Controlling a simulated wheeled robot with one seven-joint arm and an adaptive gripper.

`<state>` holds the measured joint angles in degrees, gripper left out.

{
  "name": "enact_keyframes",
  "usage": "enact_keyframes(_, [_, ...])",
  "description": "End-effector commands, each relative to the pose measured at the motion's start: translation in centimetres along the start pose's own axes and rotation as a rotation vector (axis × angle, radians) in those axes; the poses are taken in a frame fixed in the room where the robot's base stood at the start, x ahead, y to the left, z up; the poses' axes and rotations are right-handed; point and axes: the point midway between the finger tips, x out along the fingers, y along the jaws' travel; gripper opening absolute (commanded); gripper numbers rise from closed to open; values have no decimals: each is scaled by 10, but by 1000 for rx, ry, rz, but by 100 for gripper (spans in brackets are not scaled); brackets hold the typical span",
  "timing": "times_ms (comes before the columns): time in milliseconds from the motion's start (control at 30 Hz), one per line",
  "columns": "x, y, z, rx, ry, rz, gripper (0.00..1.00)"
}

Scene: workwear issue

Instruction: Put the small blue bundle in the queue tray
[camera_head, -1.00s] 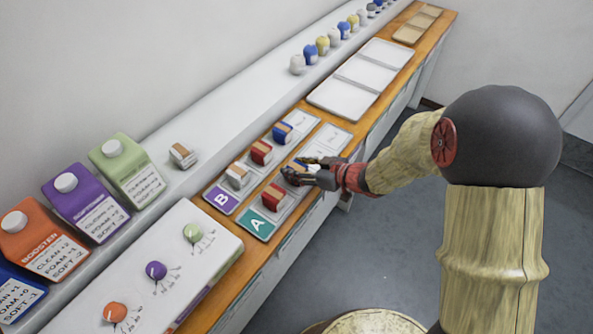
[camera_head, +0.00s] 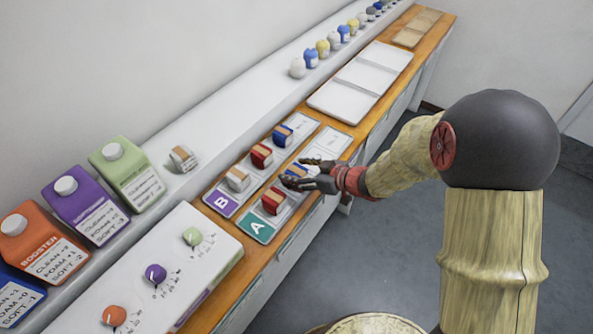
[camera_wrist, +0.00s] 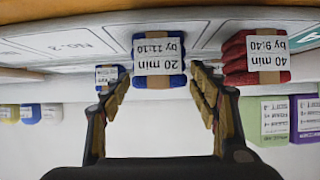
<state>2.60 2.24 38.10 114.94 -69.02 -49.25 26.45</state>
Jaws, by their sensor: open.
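Two blue bundles show; I cannot tell for sure which one is the small one. One (camera_head: 296,169) lies in the tray marked A (camera_head: 257,228), by my gripper (camera_head: 294,172). In the wrist view this blue bundle (camera_wrist: 158,68) reads "20 min by 11:10" and sits between the open fingers (camera_wrist: 158,82), with gaps visible at the sides. The other blue bundle (camera_head: 282,133) lies in the tray marked B (camera_head: 221,202); a smaller-looking blue bundle (camera_wrist: 107,76) appears at left in the wrist view. No tray visibly reads "queue".
A red bundle (camera_head: 273,201) shares tray A. Tray B also holds a red bundle (camera_head: 261,156) and a pale one (camera_head: 237,179). A white sectioned tray (camera_head: 342,100) farther back is empty. Cartons (camera_head: 85,200) and a dial panel (camera_head: 190,265) stand at left.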

Motion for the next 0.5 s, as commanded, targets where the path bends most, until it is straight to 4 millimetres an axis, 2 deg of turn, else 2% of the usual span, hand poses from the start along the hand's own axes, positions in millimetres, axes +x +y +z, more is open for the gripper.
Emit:
enact_keyframes(167, [-13, 1, -4, 1, 0, 2, 61])
enact_keyframes(500, [-82, 2, -6, 1, 1, 5, 61])
